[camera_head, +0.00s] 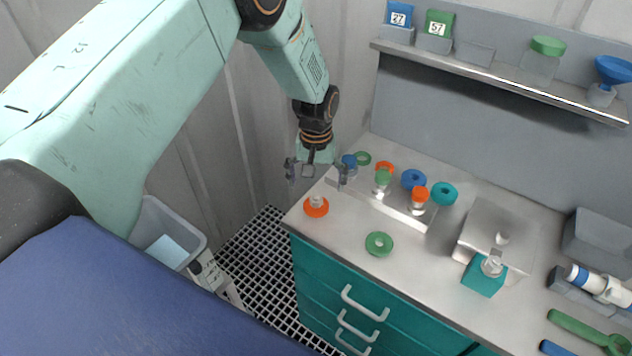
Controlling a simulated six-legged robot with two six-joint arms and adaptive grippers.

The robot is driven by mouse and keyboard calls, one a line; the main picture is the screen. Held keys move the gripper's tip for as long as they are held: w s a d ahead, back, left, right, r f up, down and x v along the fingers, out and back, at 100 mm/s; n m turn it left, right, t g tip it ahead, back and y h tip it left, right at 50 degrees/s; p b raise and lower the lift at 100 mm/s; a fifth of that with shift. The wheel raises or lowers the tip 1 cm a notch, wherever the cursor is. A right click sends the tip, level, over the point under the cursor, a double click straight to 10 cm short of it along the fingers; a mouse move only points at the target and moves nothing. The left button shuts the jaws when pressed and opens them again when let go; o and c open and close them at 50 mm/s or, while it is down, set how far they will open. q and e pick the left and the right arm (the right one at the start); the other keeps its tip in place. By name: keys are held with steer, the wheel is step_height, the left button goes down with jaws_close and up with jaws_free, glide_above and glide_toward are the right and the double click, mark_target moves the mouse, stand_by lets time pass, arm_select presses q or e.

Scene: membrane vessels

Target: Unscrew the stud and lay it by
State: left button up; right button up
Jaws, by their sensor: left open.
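A small pale stud-like piece (317,200) stands upright in an orange ring (315,209) at the counter's left front corner. Another grey stud-like piece (492,264) sits on a teal block (483,280) towards the right. I cannot tell which is the stud. My left gripper (317,174) is open, its fingers apart and pointing down, with nothing visible between them. In the picture it is just above the piece in the orange ring; the height gap is unclear. My right gripper is out of view.
A metal rack (398,206) holds vessels with blue, green and orange tops, close right of my gripper. Loose rings lie behind it; a green ring (379,244) lies in front. A metal box (497,232) stands right. A shelf (490,77) runs above. Counter between green ring and box is clear.

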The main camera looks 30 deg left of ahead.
mark_target(316, 195)
arm_select(q)
steer(key=m, duration=0.9)
steer(key=shift+m, duration=0.3)
steer(key=m+b, duration=0.1)
steer(key=m, duration=0.3)
steer(key=shift+f, duration=0.15)
steer(key=m+b, duration=0.1)
steer(key=m, duration=0.3)
steer(key=shift+m+b, duration=0.3)
steer(key=shift+b, duration=0.05)
steer(key=m+b, duration=0.2)
steer(key=m, duration=0.3)
steer(key=shift+m, duration=0.3)
steer(key=m+b, duration=0.2)
steer(key=m, duration=0.3)
steer(key=shift+f+m+b, duration=0.4)
steer(key=shift+f+b, duration=0.2)
steer(key=shift+f, duration=0.3)
steer(key=shift+f+b, duration=0.45)
steer(key=shift+f, duration=0.7)
